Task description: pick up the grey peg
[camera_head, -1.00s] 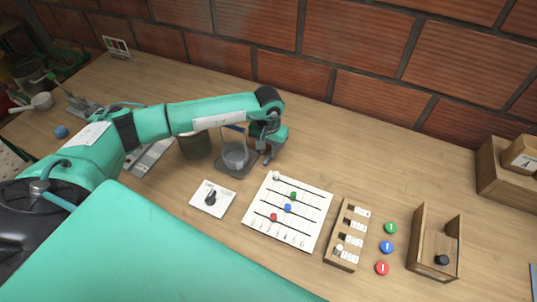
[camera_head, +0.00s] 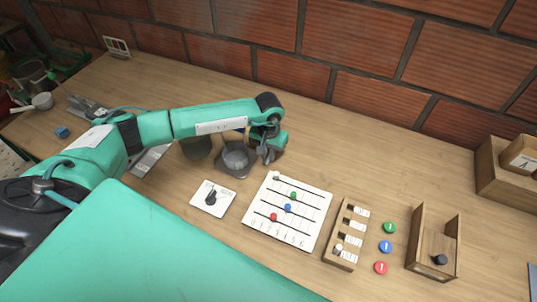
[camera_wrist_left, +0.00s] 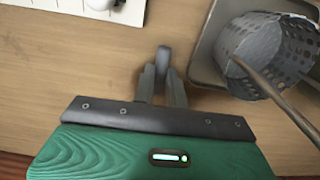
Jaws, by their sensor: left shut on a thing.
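My left gripper (camera_head: 267,155) is low over the bench, between the grey cup and the white slider board. In the left wrist view its two fingers (camera_wrist_left: 163,75) are shut on the grey peg (camera_wrist_left: 163,56), whose rounded end shows between the fingertips. In the head view the peg is too small and too covered by the gripper to make out. I cannot tell whether the peg still touches the bench. My right gripper is not in view.
The perforated grey cup (camera_wrist_left: 268,50) stands on a tray close beside the gripper. The white board (camera_head: 290,215) with coloured knobs lies on the other side. A wooden slotted block (camera_head: 348,235), coloured discs and an open wooden box (camera_head: 420,237) are further right. A brick wall (camera_head: 350,50) bounds the back.

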